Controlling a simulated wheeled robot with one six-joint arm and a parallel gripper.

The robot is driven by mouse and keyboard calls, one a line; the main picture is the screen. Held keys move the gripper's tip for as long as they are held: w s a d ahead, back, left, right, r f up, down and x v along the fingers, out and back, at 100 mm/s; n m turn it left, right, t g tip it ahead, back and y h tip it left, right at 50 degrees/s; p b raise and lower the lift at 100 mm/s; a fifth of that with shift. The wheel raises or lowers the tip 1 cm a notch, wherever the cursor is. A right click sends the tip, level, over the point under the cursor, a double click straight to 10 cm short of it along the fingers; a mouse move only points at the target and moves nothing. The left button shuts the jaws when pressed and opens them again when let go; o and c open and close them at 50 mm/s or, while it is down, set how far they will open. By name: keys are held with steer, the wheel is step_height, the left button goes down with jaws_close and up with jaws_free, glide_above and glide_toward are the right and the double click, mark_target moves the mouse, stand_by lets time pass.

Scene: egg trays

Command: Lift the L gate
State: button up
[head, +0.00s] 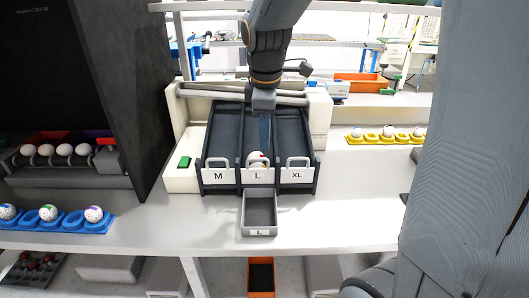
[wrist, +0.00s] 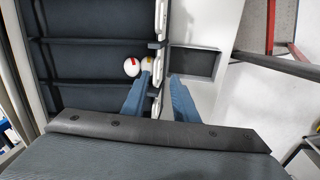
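The L gate (head: 257,175) is a white-fronted plate with a handle loop, standing upright and down at the front of the middle lane. It also shows edge-on in the wrist view (wrist: 158,72).
The M gate (head: 218,176) and XL gate (head: 297,175) stand close on either side. A small grey tray (head: 259,231) labelled L sits in front of the L gate. A blue egg tray (head: 72,224) lies left, a yellow one (head: 369,138) right. The front right table is clear.

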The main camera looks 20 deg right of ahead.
mark_target(264, 158)
steer(key=shift+n, duration=0.5)
steer(key=f, duration=0.2)
steer(key=w+f+p, duration=0.1)
steer(key=f, duration=0.1)
steer(key=w+f, duration=0.1)
steer(key=f, duration=0.2)
steer(key=shift+w+d, duration=0.1)
steer(key=shift+d, duration=0.2)
jaws_close()
steer(key=shift+r, duration=0.1)
stand_by(0.8)
